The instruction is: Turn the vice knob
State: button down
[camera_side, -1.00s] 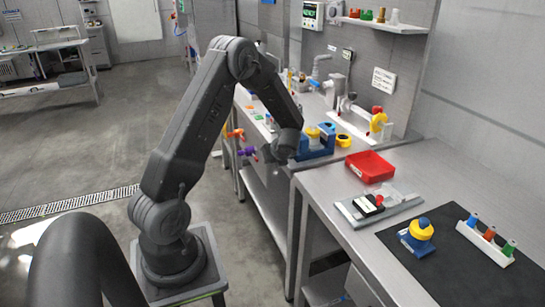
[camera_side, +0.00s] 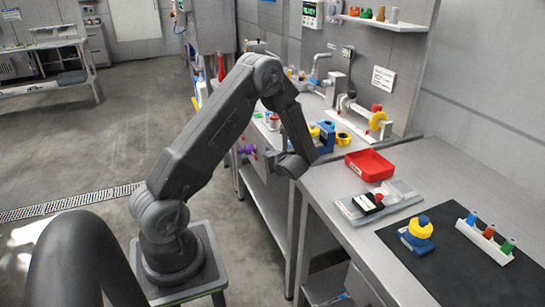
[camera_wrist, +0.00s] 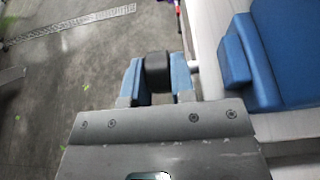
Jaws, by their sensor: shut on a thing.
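The blue vice (camera_side: 327,140) stands on the far bench in the side view, partly hidden behind my arm. In the wrist view a large blue block of the vice (camera_wrist: 285,50) fills the right side, and a pale shaft runs from it toward my gripper. My gripper (camera_wrist: 157,78) has its two blue fingers shut on a dark rounded knob (camera_wrist: 157,68), one finger on each side. In the side view my wrist is at the bench's front edge, and the fingers and knob are hidden behind it.
A red tray (camera_side: 370,165) and a grey plate with a black block (camera_side: 369,203) lie right of my arm. A blue-and-yellow valve (camera_side: 418,232) and a bottle rack (camera_side: 485,240) stand on the dark mat. A purple handle (camera_side: 247,149) sticks out at the bench front.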

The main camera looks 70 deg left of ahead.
jog(key=c, duration=1)
grip_release()
jog(key=shift+o, duration=0.2)
jog(key=v, duration=1.4)
jog(key=shift+a, duration=0.1)
